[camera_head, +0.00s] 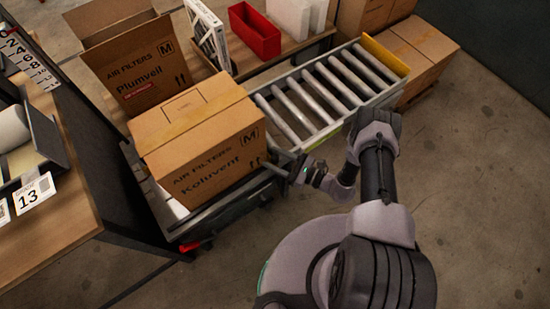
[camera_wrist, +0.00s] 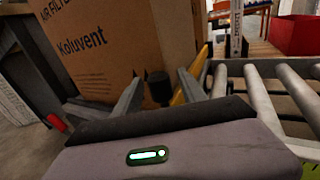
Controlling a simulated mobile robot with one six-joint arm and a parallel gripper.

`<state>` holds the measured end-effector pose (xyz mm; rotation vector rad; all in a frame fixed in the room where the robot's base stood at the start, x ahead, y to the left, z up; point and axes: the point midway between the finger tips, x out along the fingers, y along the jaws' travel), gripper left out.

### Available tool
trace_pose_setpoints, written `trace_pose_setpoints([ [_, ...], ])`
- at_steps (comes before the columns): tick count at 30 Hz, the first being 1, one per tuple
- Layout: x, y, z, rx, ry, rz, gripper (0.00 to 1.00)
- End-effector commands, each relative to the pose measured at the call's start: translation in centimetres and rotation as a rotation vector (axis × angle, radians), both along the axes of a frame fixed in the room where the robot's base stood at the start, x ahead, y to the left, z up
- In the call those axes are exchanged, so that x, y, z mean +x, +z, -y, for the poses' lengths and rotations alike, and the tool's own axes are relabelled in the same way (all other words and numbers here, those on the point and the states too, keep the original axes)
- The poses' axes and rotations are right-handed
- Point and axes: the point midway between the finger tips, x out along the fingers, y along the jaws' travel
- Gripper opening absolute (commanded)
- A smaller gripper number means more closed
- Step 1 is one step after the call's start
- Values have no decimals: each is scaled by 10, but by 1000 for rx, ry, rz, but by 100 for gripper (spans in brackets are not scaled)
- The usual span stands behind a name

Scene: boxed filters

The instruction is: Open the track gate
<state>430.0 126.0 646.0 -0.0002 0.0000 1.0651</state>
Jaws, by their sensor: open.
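The track gate shows in the wrist view as a yellow bar (camera_wrist: 188,87) beside the carton, at the near end of the rollers. A black knob (camera_wrist: 158,86) stands in front of it. My gripper (camera_wrist: 163,92) is open, with one grey finger on each side of the knob; I cannot tell whether either touches it. In the head view my gripper (camera_head: 279,162) is between the Koluvent carton and the roller track (camera_head: 310,98), and the gate is hidden there. The Koluvent carton (camera_head: 198,138) sits closed on a dark cart (camera_head: 222,212) at the track's near end.
A yellow plate (camera_head: 385,55) closes the track's far end. An open Plumveil carton (camera_head: 140,75), a white filter (camera_head: 208,35) and a red bin (camera_head: 254,30) stand behind. More cartons (camera_head: 420,48) are at the right. The floor at lower right is clear.

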Motion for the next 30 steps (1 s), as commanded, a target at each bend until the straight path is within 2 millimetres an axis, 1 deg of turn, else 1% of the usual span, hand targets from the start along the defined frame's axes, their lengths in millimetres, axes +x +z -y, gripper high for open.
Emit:
trace_pose_setpoints([
  [2, 0, 0, 0, 0, 0, 0, 49],
  [3, 0, 0, 0, 0, 0, 0, 41],
  [5, 0, 0, 0, 0, 0, 0, 29],
  [9, 0, 0, 0, 0, 0, 0, 2],
  [10, 0, 0, 0, 0, 0, 0, 0],
  [30, -1, 0, 0, 0, 1, -1, 0],
])
